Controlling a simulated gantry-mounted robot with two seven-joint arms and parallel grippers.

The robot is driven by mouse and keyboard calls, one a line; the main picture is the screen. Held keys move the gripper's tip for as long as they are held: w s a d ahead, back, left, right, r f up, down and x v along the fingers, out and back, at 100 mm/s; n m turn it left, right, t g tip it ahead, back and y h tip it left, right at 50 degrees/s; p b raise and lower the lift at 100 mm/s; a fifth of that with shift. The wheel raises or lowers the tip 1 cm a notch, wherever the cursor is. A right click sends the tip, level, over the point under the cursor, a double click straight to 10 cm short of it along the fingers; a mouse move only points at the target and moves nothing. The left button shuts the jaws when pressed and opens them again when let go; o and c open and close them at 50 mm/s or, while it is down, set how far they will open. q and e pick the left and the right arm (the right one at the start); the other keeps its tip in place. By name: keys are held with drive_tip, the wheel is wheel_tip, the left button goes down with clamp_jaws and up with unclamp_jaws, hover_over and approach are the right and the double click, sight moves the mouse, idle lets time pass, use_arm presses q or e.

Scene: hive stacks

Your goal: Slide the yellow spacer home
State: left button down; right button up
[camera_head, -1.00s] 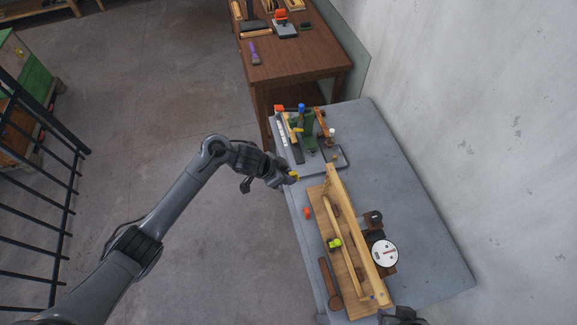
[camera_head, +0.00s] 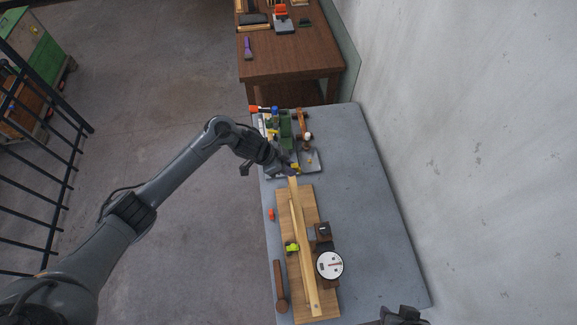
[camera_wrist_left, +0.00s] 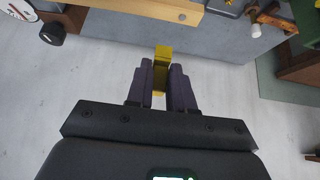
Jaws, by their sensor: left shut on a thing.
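The yellow spacer (camera_wrist_left: 162,60) is a small yellow block between the dark fingers of my left gripper (camera_wrist_left: 161,88) in the left wrist view. The fingers are shut on it, and it sticks out past their tips. In the head view my left gripper (camera_head: 287,168) is at the far end of a light wooden bar (camera_head: 304,245) on a wooden board (camera_head: 318,210). The bar's end (camera_wrist_left: 165,8) shows just beyond the spacer in the wrist view. I cannot tell whether they touch. My right gripper (camera_head: 403,315) shows only as a dark part at the bottom edge.
A grey bench (camera_head: 365,200) carries the board, a round white dial (camera_head: 329,264), a wooden mallet (camera_head: 281,290) and a small orange piece (camera_head: 271,214). Green and orange tools (camera_head: 286,125) crowd its far end. The bench's right side is clear.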

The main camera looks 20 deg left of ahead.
use_arm(q)
drive_tip(key=shift+f+b, duration=2.35)
drive_tip(key=shift+f, duration=0.1)
drive_tip(key=shift+s+a+f, duration=0.1)
drive_tip(key=shift+f, duration=0.15)
drive_tip(key=shift+f, duration=0.15)
drive_tip(key=shift+f+p, duration=0.2)
drive_tip(key=shift+p, duration=0.1)
drive_tip(key=shift+f, duration=0.35)
idle(0.6)
drive_tip(key=shift+f+p, duration=0.25)
drive_tip(key=shift+p, duration=0.05)
idle(0.7)
idle(0.7)
